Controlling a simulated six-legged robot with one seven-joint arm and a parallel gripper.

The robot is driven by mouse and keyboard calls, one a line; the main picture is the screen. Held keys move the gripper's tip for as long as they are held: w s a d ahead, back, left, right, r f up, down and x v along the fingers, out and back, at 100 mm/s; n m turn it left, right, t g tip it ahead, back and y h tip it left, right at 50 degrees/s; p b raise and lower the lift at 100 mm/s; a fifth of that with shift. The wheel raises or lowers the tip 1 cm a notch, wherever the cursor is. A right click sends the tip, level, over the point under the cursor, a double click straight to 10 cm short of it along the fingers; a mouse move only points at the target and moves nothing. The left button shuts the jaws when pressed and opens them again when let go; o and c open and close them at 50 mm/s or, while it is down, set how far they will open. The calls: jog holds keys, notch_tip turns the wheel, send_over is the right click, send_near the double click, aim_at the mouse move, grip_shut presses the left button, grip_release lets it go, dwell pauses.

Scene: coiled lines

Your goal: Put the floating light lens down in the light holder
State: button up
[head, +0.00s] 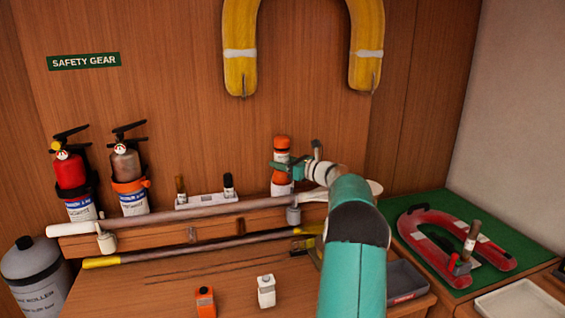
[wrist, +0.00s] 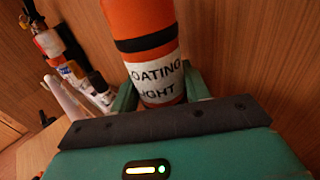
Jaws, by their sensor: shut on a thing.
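The floating light (head: 281,145) is an orange upright cylinder with a dark ring and a white lettered band; it stands or hangs near the wall in the head view. It also fills the top middle of the wrist view (wrist: 140,22). My gripper (head: 284,166) is shut on it, with one teal finger on either side in the wrist view (wrist: 160,96). A white part shows just below the light, above the shelf; I cannot tell whether it is the light holder or the light's own lower end. The light's underside is hidden.
Two extinguishers (head: 70,172) (head: 127,165) stand left in brackets. A white rack (head: 206,200) with two small items sits on the shelf. Long poles (head: 190,213) lie along the front. A red horseshoe-shaped item (head: 432,232) lies on a green mat at right. Small orange and white bottles stand in front.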

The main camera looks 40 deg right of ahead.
jog(key=o, duration=1.4)
jog(key=shift+o, duration=0.2)
jog(key=shift+s, duration=0.1)
jog(key=s, duration=0.4)
jog(key=s+d, duration=0.1)
jog(key=s, duration=0.4)
jog(key=s+d, duration=0.1)
jog(key=s, duration=0.3)
jog(key=shift+s+d, duration=0.2)
